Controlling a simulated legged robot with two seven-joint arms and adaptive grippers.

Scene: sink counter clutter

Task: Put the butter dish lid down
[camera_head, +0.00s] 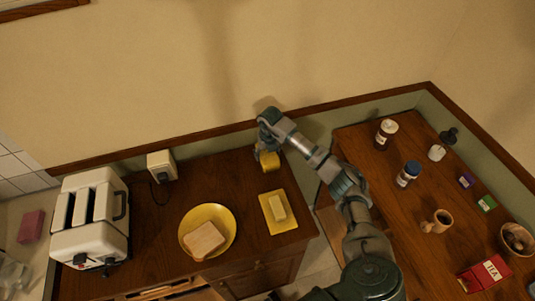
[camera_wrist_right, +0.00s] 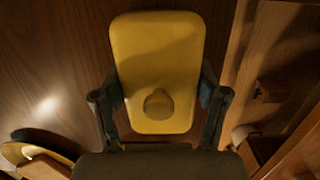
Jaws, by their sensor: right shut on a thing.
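The yellow butter dish lid (camera_head: 270,161) is at the back of the wooden counter, near the wall. In the right wrist view the lid (camera_wrist_right: 155,60) is seen from above, a rounded rectangle with a round knob (camera_wrist_right: 158,103). My right gripper (camera_head: 266,150) is shut on the lid, one finger at each long side. I cannot tell whether the lid touches the counter. The yellow butter dish base (camera_head: 270,224) lies in front of the lid, apart from it, with a block of butter (camera_head: 278,206) on it. My left gripper is not in view.
A yellow plate (camera_head: 190,218) with bread (camera_head: 204,241) is left of the dish base. A white toaster (camera_head: 91,225) stands farther left. A gap separates this counter from the right table (camera_head: 390,225), which holds jars and boxes. Bare wood lies left of the lid.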

